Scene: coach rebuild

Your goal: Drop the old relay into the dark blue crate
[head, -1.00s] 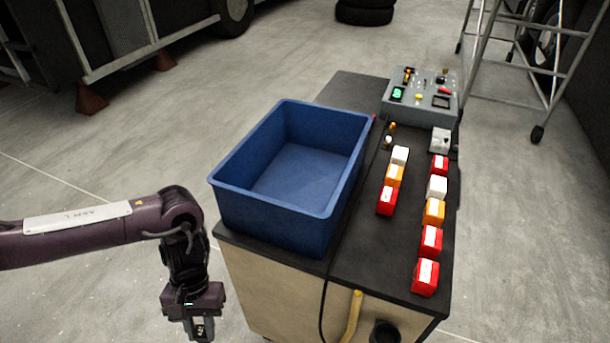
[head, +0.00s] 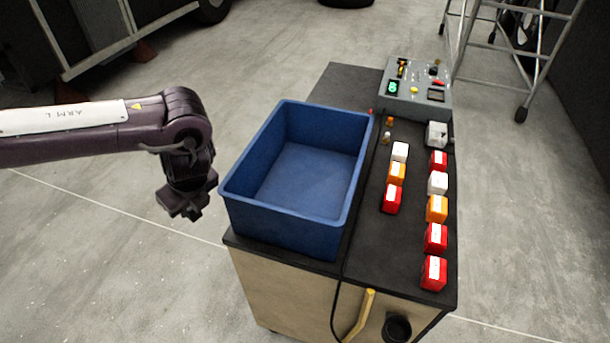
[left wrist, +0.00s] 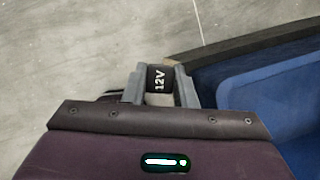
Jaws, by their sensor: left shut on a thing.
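The dark blue crate (head: 292,205) stands empty on the cart top in the head view. Its wall and inside also show at the right of the left wrist view (left wrist: 255,85). My left gripper (head: 190,212) is left of the crate, outside its rim, and points down. In the left wrist view my left gripper (left wrist: 160,85) is shut on a black relay (left wrist: 158,78) marked "12V". The relay is hidden in the head view. My right gripper is not in view.
The cart top (head: 385,240) carries two rows of red, orange and white relays (head: 436,238) right of the crate. A grey control panel (head: 418,85) stands at the back. A black cable runs beside the crate. Floor left of the cart is clear.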

